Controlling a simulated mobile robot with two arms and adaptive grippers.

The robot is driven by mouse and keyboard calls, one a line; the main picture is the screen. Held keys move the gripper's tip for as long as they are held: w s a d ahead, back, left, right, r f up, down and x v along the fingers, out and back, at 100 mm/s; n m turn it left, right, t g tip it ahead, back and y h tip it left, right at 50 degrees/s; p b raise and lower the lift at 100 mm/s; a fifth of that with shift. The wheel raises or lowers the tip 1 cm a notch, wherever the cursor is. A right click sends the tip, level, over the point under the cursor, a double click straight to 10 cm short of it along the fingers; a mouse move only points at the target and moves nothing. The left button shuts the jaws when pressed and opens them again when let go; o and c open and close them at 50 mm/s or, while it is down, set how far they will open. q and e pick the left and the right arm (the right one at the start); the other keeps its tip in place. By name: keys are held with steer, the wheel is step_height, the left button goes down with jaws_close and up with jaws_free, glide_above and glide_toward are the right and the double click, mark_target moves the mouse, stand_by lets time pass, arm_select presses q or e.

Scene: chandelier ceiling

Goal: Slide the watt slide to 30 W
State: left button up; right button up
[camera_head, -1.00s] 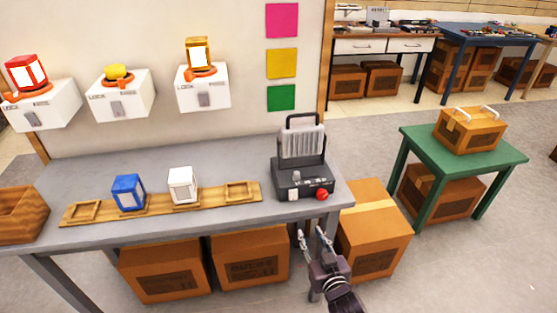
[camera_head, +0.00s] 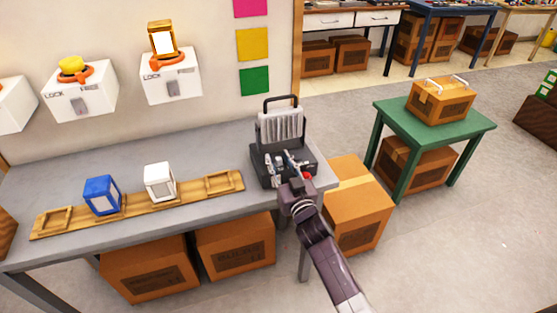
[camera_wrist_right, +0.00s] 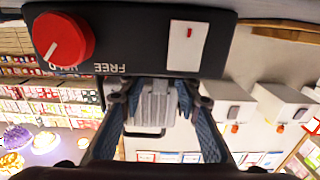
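The dark box device (camera_head: 262,172) stands at the right end of the grey workbench, with an upright ribbed pale panel (camera_head: 282,123) and a carrying handle. In the right wrist view its front face (camera_wrist_right: 130,45) shows upside down, with a red knob (camera_wrist_right: 64,40), the word FREE and a white plate (camera_wrist_right: 188,46) with a small red mark. I cannot make out a watt scale or a 30 W mark. My right gripper (camera_head: 281,160) is open over the device's top, in front of the ribbed panel. Its fingers hide whatever slide sits there; contact is unclear. My left gripper is out of view.
Wall boxes (camera_head: 171,76) hang above. Cardboard boxes (camera_head: 357,205) stand below and beside the bench; a green table (camera_head: 440,121) is at right.

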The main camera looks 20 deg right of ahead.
mark_target(299, 160)
steer(key=shift+w, duration=0.2)
jaws_close()
stand_by(0.3)
steer(key=d+p, duration=0.1)
steer(key=d, duration=0.5)
steer(key=shift+w+d+p, duration=0.1)
steer(key=shift+d+p, duration=0.15)
steer(key=shift+p, duration=0.05)
